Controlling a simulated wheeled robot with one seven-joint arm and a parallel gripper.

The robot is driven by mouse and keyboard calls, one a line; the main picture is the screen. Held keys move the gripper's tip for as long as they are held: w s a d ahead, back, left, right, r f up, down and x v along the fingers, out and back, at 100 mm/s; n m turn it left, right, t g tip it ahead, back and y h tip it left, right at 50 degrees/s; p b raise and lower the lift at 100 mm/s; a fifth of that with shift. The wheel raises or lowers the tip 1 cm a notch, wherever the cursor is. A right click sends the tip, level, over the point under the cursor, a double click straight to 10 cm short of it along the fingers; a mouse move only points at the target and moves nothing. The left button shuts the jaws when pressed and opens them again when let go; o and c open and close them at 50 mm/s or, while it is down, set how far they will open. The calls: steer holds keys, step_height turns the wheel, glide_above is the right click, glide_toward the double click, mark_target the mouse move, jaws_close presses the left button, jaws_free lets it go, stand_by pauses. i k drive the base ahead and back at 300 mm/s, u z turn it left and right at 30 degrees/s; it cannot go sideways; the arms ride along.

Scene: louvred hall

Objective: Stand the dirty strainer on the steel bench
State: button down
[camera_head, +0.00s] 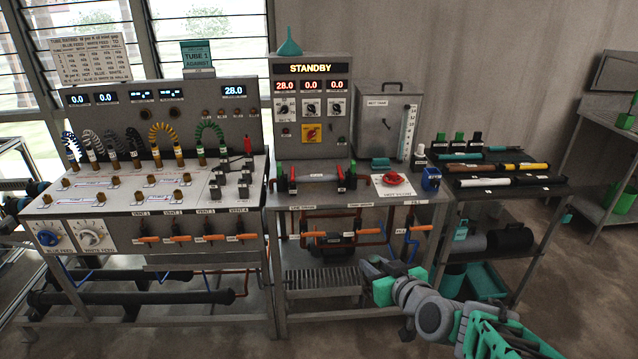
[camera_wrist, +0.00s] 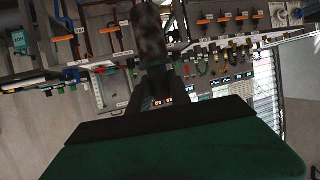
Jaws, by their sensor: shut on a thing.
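My gripper (camera_wrist: 152,82) is shut on a dark, mottled cylinder, which looks like the dirty strainer (camera_wrist: 150,38), in the wrist view. The strainer sticks out beyond the fingers, and its lower part is hidden between them. In the head view my gripper (camera_head: 376,270) is low, in front of the middle bench and below its top. The strainer cannot be made out clearly there. The steel bench (camera_head: 292,203) has a grey metal top.
A control box reading STANDBY (camera_head: 310,110) and a grey tank (camera_head: 386,125) stand at the back of the bench. A hose panel (camera_head: 150,200) adjoins on the left. A dark shelf rack (camera_head: 500,190) stands right. The bench top's front strip looks bare.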

mark_target(310, 169)
steer(key=u, duration=0.9)
steer(key=i, duration=1.2)
steer(key=z, duration=0.3)
steer(key=i, duration=1.15)
